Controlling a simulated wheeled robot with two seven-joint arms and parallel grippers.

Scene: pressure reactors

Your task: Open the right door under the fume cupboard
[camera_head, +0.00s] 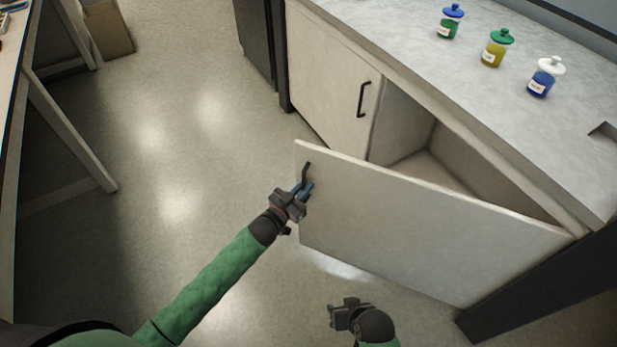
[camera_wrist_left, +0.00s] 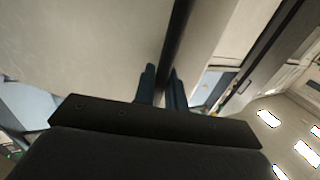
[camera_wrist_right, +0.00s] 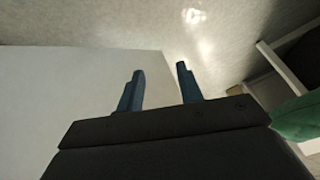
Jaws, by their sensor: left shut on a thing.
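The right door (camera_head: 420,230) under the fume cupboard stands wide open, swung out from the cabinet on its right-hand edge. Its dark bar handle (camera_head: 307,172) is near the door's free left edge. My left gripper (camera_head: 304,190) is shut on this handle. In the left wrist view the blue fingers (camera_wrist_left: 160,85) are on either side of the dark handle bar (camera_wrist_left: 178,40). My right gripper (camera_head: 336,312) is low in front of the door, apart from it. In the right wrist view its blue fingers (camera_wrist_right: 160,85) are spread with nothing between them.
The left door (camera_head: 325,75) is closed, with its own handle (camera_head: 363,100). The cabinet interior (camera_head: 430,165) looks empty where visible. Green, yellow and blue jars (camera_head: 494,48) stand on the worktop (camera_head: 430,60). The floor (camera_head: 180,130) to the left is clear up to a table.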

